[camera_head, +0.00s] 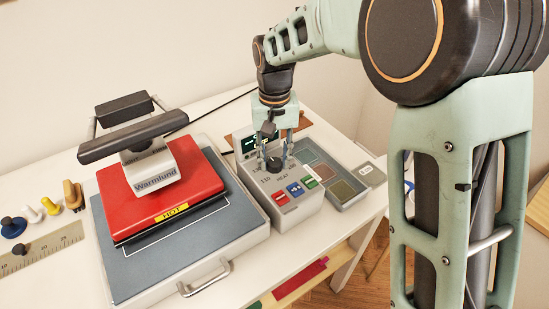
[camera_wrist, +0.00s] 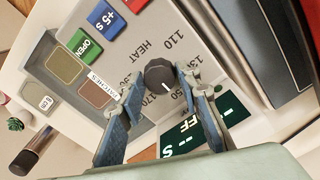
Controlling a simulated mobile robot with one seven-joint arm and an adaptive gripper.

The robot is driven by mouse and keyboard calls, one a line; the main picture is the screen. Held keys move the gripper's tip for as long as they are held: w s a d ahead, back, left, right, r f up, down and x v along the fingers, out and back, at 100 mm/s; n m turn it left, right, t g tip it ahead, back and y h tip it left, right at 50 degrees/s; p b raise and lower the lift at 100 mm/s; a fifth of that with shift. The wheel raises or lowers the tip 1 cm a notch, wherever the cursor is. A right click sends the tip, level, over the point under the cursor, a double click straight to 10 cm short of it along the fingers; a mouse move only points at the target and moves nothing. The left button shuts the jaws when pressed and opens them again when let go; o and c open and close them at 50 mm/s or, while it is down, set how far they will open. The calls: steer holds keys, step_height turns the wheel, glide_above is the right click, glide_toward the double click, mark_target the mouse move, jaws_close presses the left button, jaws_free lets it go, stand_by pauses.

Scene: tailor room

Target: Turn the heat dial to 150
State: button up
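The heat dial (camera_wrist: 160,75) is a small dark round knob on the grey control box (camera_head: 297,208). In the wrist view a short pale mark shows on its lower part, and the numbers 110, 130, 150 and 170 stand around it, partly covered by a finger. I cannot tell exactly which number the mark meets. In the head view the dial (camera_head: 273,163) sits below my gripper (camera_head: 275,150), which points down. My gripper is open, with its fingertips (camera_wrist: 158,97) apart on either side of the dial. I cannot tell whether they touch it.
The heat press (camera_head: 150,205) with its red hot plate stands close to the left of the box. Red, blue and green buttons (camera_head: 295,188) lie in front of the dial. A lit display (camera_wrist: 205,125) is behind it. A swatch tray (camera_head: 343,190) stands to the right.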

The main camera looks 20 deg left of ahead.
mark_target(275, 161)
steer(key=shift+o, duration=1.2)
step_height(275, 161, up, 12)
steer(key=shift+d, duration=0.1)
